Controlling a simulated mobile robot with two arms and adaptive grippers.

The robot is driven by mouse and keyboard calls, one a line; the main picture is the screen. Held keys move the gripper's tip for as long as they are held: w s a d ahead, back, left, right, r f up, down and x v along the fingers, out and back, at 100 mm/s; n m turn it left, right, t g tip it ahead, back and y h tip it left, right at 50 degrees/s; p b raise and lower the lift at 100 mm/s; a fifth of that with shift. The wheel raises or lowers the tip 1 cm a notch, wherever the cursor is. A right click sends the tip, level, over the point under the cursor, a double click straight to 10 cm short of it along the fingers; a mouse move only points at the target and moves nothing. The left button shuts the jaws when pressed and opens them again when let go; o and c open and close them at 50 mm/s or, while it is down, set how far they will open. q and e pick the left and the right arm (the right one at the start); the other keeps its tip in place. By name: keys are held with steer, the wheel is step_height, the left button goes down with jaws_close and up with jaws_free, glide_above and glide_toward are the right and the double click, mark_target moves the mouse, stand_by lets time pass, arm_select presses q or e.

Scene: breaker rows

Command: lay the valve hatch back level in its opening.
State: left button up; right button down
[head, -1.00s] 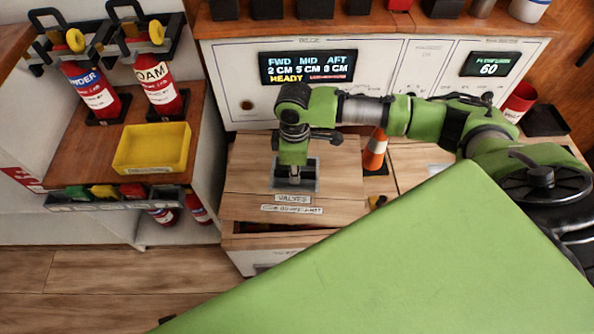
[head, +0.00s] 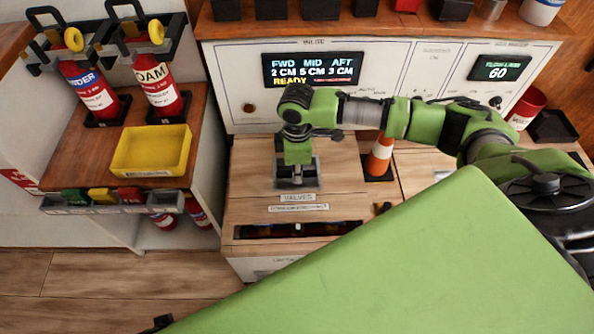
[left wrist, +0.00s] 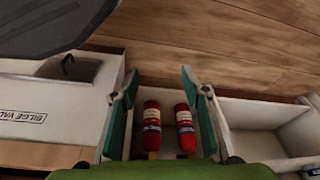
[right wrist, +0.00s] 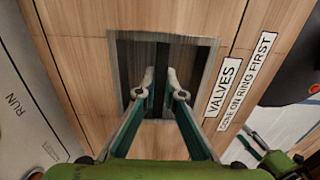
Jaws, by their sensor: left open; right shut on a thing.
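The valve hatch opening (head: 315,174) is a grey-framed square in a wooden top, beside the VALVES label. My right gripper (head: 297,183) points straight down into it. In the right wrist view the opening's frame (right wrist: 213,60) surrounds a dark inside, and the fingertips (right wrist: 160,82) are close together within it. The right gripper is shut on a narrow grey piece, apparently the valve hatch (right wrist: 162,55); its tilt is hard to tell. My left gripper (left wrist: 160,95) is open and empty, with two red extinguishers (left wrist: 152,125) seen beyond and between its fingers.
An orange cone (head: 379,157) stands right of the opening. A dark slot (head: 300,230) lies in front of it. A panel display (head: 312,69) reads READY behind. A yellow tray (head: 151,150) and larger extinguishers (head: 160,85) are at left. My green body part covers the lower right.

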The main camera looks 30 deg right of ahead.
steer(key=shift+w+r+p, duration=0.1)
steer(key=shift+r+p, duration=0.1)
steer(key=shift+p, duration=0.3)
steer(key=shift+f+b, duration=0.75)
steer(key=shift+f, duration=1.15)
arm_select(q)
steer(key=shift+w+r+b, duration=0.15)
steer(key=shift+r+b, duration=0.05)
steer(key=shift+r, duration=0.7)
steer(key=shift+w+r+b, duration=0.1)
steer(key=shift+r+b, duration=0.05)
steer(key=shift+r, duration=0.7)
arm_select(e)
steer(key=shift+f, duration=1.1)
arm_select(q)
steer(key=shift+f, duration=0.1)
steer(key=shift+s+f, duration=0.2)
steer(key=shift+f, duration=0.15)
steer(key=shift+f, duration=0.1)
steer(key=shift+w+f, duration=0.1)
steer(key=shift+w, duration=0.2)
